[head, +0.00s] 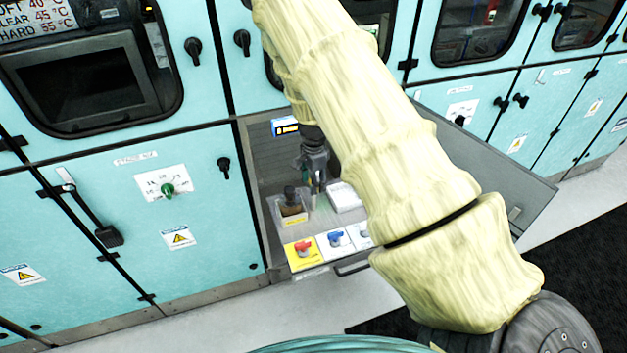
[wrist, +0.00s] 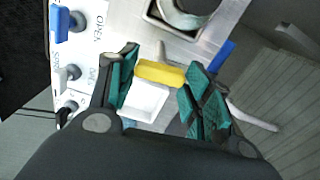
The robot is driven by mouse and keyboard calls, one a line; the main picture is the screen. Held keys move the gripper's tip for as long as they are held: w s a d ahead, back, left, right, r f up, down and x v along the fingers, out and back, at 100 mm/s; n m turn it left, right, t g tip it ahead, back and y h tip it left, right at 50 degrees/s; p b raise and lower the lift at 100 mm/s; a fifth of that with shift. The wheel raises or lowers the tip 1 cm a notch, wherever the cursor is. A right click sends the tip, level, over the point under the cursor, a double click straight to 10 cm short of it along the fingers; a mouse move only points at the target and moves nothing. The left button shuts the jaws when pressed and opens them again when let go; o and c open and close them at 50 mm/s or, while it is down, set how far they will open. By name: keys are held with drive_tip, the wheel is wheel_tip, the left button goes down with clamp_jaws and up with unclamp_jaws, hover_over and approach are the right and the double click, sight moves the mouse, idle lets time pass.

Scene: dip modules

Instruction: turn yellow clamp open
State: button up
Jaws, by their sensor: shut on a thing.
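The yellow clamp (wrist: 160,73) is a short yellow bar in the wrist view, lying across the gap between my two green-padded fingers. My gripper (wrist: 158,88) is shut on it, one finger at each end. In the head view my gripper (head: 316,190) points down into the open cabinet compartment, and I cannot make out the yellow clamp there. A blue clamp (wrist: 222,55) shows just beyond the right finger in the wrist view. How far the yellow clamp is turned I cannot tell.
A panel at the compartment's front holds a red knob (head: 303,248) on yellow and a blue knob (head: 336,239) on white. A dark jar in a clear box (head: 291,208) stands left of my gripper. A white tray (head: 343,196) is close on the right. An open grey door (head: 490,165) bounds the right.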

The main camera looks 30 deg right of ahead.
drive_tip(key=shift+m, duration=0.6)
drive_tip(key=o, duration=1)
drive_tip(key=shift+r, duration=0.1)
wheel_tip(320, 180, up, 12)
drive_tip(key=shift+f, duration=0.1)
idle(0.5)
